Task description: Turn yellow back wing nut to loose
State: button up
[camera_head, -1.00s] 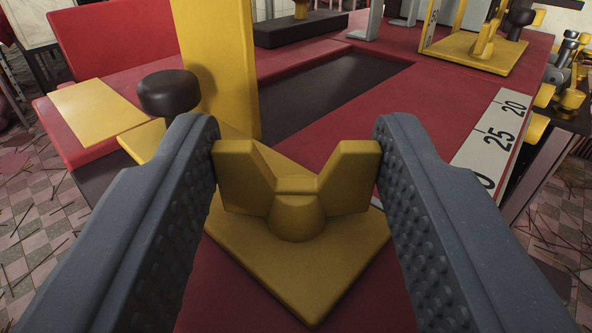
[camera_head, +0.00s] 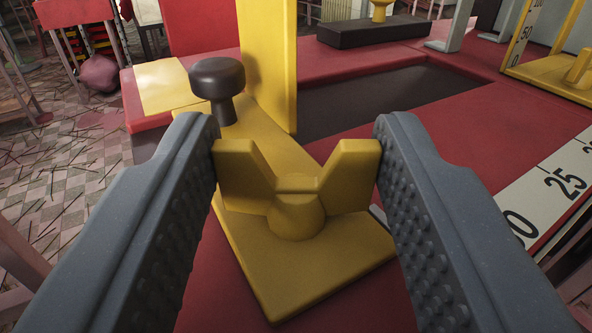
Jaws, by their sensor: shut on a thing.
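The yellow wing nut (camera_head: 297,212) is in the middle of the view, with its two wings spread left and right above a rounded hub. It sits on a flat yellow plate (camera_head: 305,265) on the red table. My gripper (camera_head: 297,175) is shut on the wing nut, with one grey studded finger against the outer end of each wing. The plate's corner points toward the bottom of the view, and its far part runs back toward the upper left.
A dark round knob (camera_head: 217,82) stands behind the plate at the left. A yellow upright (camera_head: 268,60) rises beside it. A dark recess (camera_head: 390,97) lies in the red table top (camera_head: 445,150). A white ruler strip (camera_head: 550,190) runs along the right.

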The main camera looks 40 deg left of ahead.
jog(key=shift+r, duration=0.1)
jog(key=o, duration=1)
jog(key=shift+p+v, duration=0.8)
jog(key=shift+v, duration=6.2)
